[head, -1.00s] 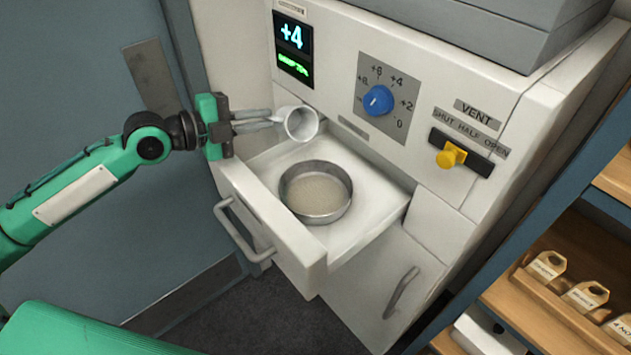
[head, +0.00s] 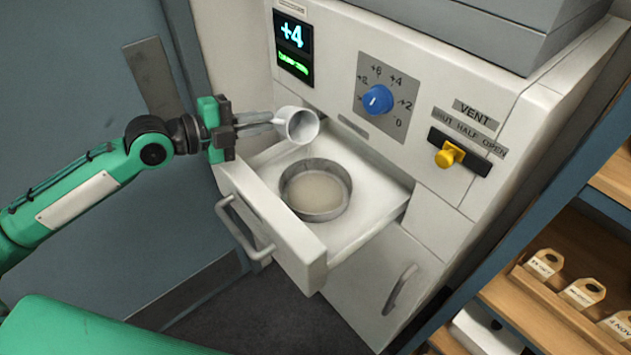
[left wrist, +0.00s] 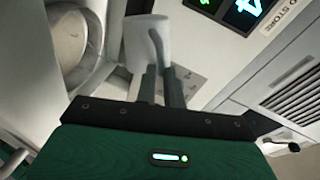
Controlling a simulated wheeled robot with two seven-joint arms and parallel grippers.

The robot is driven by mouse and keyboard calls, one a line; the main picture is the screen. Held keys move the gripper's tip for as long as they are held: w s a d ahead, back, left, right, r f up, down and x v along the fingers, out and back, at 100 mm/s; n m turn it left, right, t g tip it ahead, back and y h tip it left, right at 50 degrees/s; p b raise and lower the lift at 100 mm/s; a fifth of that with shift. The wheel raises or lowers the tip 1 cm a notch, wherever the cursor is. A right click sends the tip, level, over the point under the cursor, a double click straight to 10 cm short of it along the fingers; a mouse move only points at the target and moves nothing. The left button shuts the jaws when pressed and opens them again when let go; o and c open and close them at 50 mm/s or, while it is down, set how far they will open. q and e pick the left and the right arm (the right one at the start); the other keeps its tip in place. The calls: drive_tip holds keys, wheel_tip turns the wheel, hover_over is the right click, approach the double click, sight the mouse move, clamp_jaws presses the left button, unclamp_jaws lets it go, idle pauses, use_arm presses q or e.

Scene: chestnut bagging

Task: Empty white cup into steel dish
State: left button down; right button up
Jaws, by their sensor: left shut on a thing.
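The white cup (head: 297,125) is tilted above the steel dish, its mouth facing down and to the right. My left gripper (head: 272,121) is shut on the cup's handle side. The cup (left wrist: 148,42) and the fingers of my left gripper (left wrist: 160,85) also show in the left wrist view. The round steel dish (head: 316,212) sits in the open white drawer (head: 362,233) with a pale layer on its bottom. The dish (left wrist: 93,70) shows partly at the upper left of the left wrist view. My right gripper is not in view.
The machine front above the drawer has a display (head: 293,48) reading +4, a blue knob (head: 377,99) and a yellow vent slider (head: 449,154). The drawer handle (head: 240,232) sticks out in front. A wooden shelf (head: 545,300) with several tags stands at the right.

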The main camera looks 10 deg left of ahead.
use_arm(q)
drive_tip(key=shift+s+d+f+m, duration=0.2)
drive_tip(key=shift+m, duration=0.1)
idle(0.4)
drive_tip(key=shift+s+d+r+m+p, duration=0.15)
drive_tip(key=shift+s+d+m+p, duration=0.3)
drive_tip(key=shift+p, duration=0.5)
drive_tip(key=shift+s+d+r+m+y+p, duration=0.1)
drive_tip(key=shift+s+d+m+y+p, duration=0.2)
drive_tip(key=shift+s+d+p, duration=0.1)
drive_tip(key=shift+s+d+r+m+t+b, duration=0.15)
drive_tip(key=shift+d+m+t+b, duration=0.15)
drive_tip(key=shift+m, duration=0.45)
idle(0.4)
drive_tip(key=shift+d+m+y, duration=0.1)
drive_tip(key=shift+m+y, duration=0.2)
idle(1.1)
drive_tip(key=shift+n, duration=0.4)
